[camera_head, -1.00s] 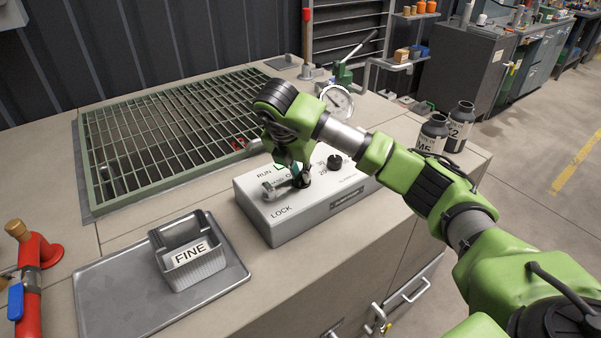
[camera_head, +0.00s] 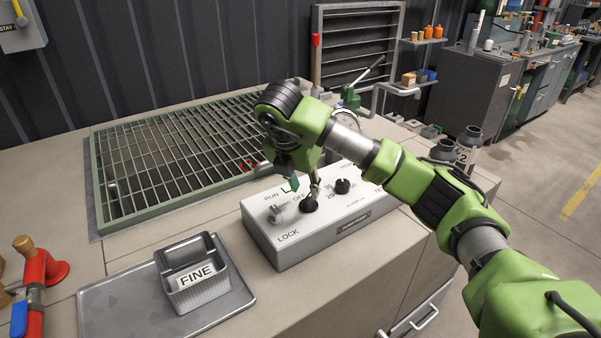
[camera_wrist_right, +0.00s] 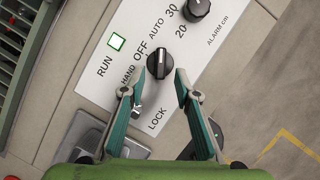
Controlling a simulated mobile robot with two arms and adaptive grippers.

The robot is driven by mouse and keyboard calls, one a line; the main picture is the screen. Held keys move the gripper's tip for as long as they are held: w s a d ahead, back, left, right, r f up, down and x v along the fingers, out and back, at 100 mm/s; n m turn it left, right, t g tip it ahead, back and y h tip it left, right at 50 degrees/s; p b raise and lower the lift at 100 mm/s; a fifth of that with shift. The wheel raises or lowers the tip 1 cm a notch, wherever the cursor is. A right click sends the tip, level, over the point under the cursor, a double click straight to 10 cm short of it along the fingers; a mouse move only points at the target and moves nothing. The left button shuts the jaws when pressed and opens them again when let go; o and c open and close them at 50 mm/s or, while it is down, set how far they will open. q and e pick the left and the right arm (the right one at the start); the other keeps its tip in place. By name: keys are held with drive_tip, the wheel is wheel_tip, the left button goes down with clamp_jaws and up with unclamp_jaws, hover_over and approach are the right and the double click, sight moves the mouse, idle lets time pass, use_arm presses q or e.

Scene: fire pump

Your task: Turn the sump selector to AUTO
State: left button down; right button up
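The sump selector (camera_head: 309,205) is a black round knob with a raised grip bar on a light grey control box (camera_head: 340,241). In the right wrist view the selector (camera_wrist_right: 160,64) has HAND, OFF and AUTO printed around its upper left side. Its bar stands upright in that picture, roughly in line with AUTO (camera_wrist_right: 157,28). My right gripper (camera_head: 302,186) is above the box, close to the selector. In the wrist view the right gripper (camera_wrist_right: 153,84) is open and empty, its fingertips apart on the near side of the knob. My left gripper is out of view.
A second black knob (camera_head: 342,186), marked ALARM cm, sits right of the selector. A metal key lock (camera_head: 276,213) is at the left near LOCK. A FINE basket (camera_head: 197,290) on a tray (camera_head: 105,306) and a green grating (camera_head: 187,150) lie left.

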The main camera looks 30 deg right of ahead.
drive_tip(key=v, duration=0.6)
drive_tip(key=shift+s+r, duration=0.2)
drive_tip(key=shift+r, duration=0.15)
drive_tip(key=shift+a+f, duration=0.1)
